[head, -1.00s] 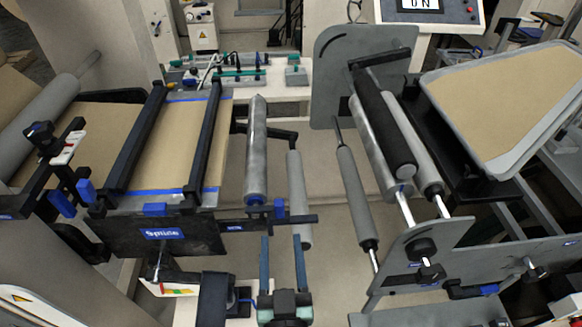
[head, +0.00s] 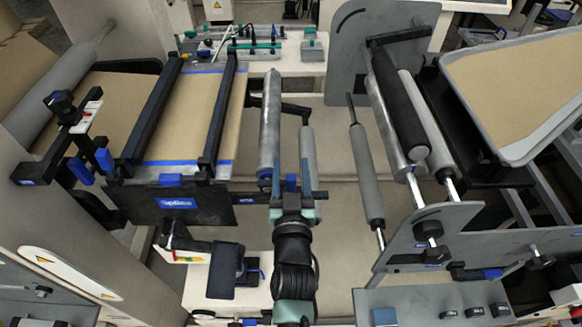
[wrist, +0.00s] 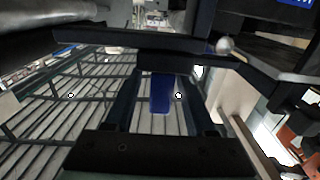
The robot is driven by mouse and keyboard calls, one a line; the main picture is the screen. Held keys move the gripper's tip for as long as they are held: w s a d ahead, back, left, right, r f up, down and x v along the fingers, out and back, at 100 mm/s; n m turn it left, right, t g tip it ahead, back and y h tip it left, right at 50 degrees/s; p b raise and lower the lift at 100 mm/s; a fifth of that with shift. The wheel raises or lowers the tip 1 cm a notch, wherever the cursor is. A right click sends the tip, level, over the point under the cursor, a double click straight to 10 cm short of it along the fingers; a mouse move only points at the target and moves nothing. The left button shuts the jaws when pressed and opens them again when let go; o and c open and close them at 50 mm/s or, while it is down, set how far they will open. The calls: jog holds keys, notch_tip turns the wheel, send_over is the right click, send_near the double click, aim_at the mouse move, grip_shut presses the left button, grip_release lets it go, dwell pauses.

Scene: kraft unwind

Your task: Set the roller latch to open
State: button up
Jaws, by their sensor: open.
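A small blue tab (head: 291,183), which looks like the roller latch's handle, is at the near end of the grey roller (head: 269,130), by a dark crossbar (head: 312,195). My gripper (head: 290,168) is open, with one finger on each side of the tab in the head view. In the wrist view the blue tab (wrist: 160,93) stands upright between the spread fingers of my gripper (wrist: 162,85), below a dark bar (wrist: 180,62). Gaps seem to show on both sides of it; contact cannot be made out. The latch's setting cannot be read.
The black splice plate (head: 170,203) and splice table (head: 185,120) are close on the left. A second grey roller (head: 309,155) hangs just right of my gripper. The right frame plate (head: 430,235) carries black knobs. A floor gap lies between the two sides.

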jog(key=shift+w, duration=0.25)
grip_shut()
dwell(1.4)
